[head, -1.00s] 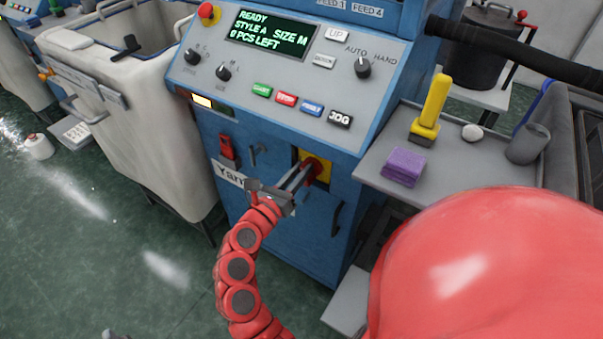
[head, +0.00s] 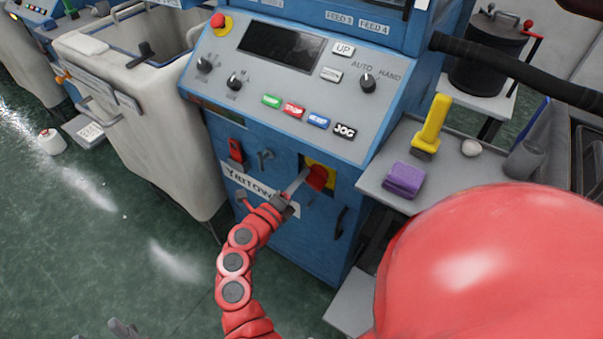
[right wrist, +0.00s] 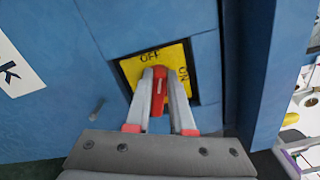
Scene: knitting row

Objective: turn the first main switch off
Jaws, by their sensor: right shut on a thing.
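The main switch is a red handle (head: 317,178) on a yellow plate (head: 331,184), low on the blue machine's front. In the right wrist view, the red handle (right wrist: 159,92) points up toward the word OFF on the yellow plate (right wrist: 130,70); ON is at the plate's right side. My right gripper (head: 311,176) is shut on the handle. In the right wrist view, its fingers (right wrist: 160,82) lie on either side of it. Part of my left gripper (head: 124,328) shows at the bottom edge; its jaws are cut off.
The machine's display (head: 281,48) is dark. A red emergency button (head: 218,21) and coloured buttons sit on the sloped panel. A side shelf (head: 378,172) with a purple block (head: 403,180) and a yellow-handled tool (head: 432,125) is at the right. A white bin (head: 150,130) stands left.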

